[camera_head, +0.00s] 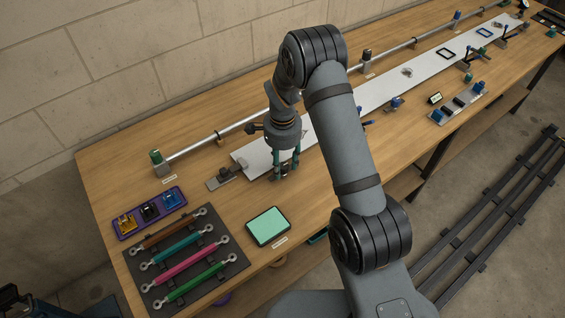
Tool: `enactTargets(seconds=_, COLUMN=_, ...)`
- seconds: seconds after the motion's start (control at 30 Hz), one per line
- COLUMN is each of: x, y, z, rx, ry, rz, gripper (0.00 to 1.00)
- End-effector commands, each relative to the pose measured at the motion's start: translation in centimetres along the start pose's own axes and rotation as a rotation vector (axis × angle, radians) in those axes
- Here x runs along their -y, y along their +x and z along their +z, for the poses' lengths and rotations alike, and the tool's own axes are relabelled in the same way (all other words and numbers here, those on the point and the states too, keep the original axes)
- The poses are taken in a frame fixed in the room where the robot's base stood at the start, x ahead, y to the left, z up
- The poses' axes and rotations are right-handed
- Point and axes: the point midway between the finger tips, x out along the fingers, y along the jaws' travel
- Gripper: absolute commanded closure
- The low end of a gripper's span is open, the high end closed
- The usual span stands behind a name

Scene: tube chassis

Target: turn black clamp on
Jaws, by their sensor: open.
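My gripper (284,170) points down over the near-left end of a long white plate (345,110), with its fingers apart. A small dark part shows at its fingertips; I cannot tell whether they touch it. A black clamp-like fixture (223,174) on a grey base stands at the plate's left end, left of my gripper and apart from it. Clamps with upright black handles (467,56) stand farther along the plate. I cannot tell which one is the task's black clamp, nor its on or off state.
A long metal tube (228,131) runs behind the plate on supports. A purple tray (120,235) with yellow, black and blue parts lies at left. A dark mat (228,243) holds coloured rods. A green-topped pad (268,226) lies in front. Bare wood lies between them.

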Motion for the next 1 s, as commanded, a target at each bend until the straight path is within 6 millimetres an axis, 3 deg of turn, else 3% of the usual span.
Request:
enactTargets(seconds=0.77, x=0.06, y=-0.06, z=0.13, rx=0.000, ry=-0.002, rz=0.000, gripper=1.00)
enactTargets(seconds=1.0, x=0.09, y=-0.03, z=0.21, rx=0.001, ry=-0.015, rz=-0.001, gripper=1.00)
